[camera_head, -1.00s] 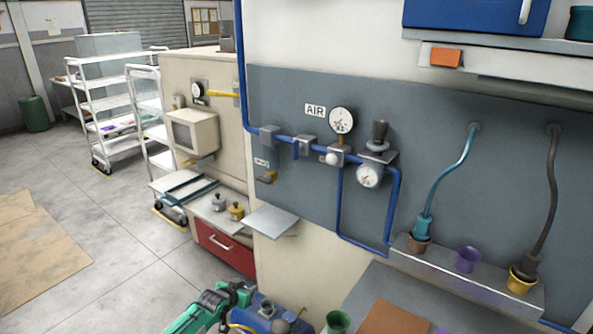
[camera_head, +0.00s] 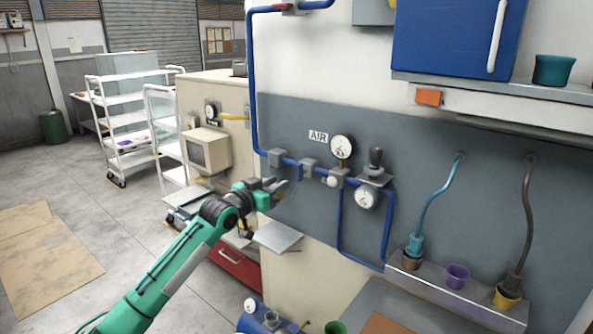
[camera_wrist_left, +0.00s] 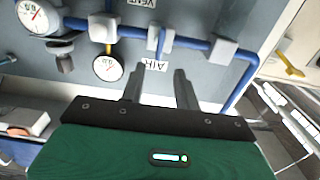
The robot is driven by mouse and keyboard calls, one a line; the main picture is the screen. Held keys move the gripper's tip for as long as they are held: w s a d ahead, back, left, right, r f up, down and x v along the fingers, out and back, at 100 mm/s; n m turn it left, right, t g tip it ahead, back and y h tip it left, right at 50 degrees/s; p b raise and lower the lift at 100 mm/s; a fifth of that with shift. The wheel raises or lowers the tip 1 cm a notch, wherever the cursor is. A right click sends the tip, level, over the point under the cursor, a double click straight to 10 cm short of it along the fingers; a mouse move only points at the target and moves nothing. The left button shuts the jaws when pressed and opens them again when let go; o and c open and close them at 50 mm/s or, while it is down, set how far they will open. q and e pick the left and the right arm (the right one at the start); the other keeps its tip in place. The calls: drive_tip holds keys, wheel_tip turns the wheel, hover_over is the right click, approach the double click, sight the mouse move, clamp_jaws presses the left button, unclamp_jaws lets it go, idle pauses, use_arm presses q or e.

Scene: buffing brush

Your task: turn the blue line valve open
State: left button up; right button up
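A blue pipe (camera_head: 253,85) runs down the wall and then right along a grey panel. At the top edge, a small grey fitting with a red part (camera_head: 283,6) sits on the blue pipe; it is cut off by the frame, and I cannot tell whether it is the valve. My left gripper (camera_head: 283,188) is in front of the panel, just below the pipe's left corner block. In the left wrist view, the left gripper (camera_wrist_left: 158,88) has its fingers apart, with nothing between them. The blue pipe (camera_wrist_left: 190,43) runs beyond them. My right gripper is not in view.
Gauges (camera_head: 342,147) and a regulator (camera_head: 375,172) hang on the pipe to the right. A blue cabinet (camera_head: 450,38) is at upper right. A metal shelf (camera_head: 440,290) with cups is at lower right. A yellow handle (camera_head: 236,117) is on the beige cabinet to the left.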

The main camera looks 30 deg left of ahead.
sight(297, 172)
use_arm(q)
drive_tip(key=w+p, duration=0.1)
drive_tip(key=w, duration=0.4)
drive_tip(key=w+p, duration=0.1)
drive_tip(key=w, duration=0.2)
drive_tip(key=shift+d+r+p, duration=0.1)
drive_tip(key=shift+d+p, duration=0.2)
drive_tip(key=shift+d, duration=0.05)
drive_tip(key=shift+w, duration=0.8)
clamp_jaws()
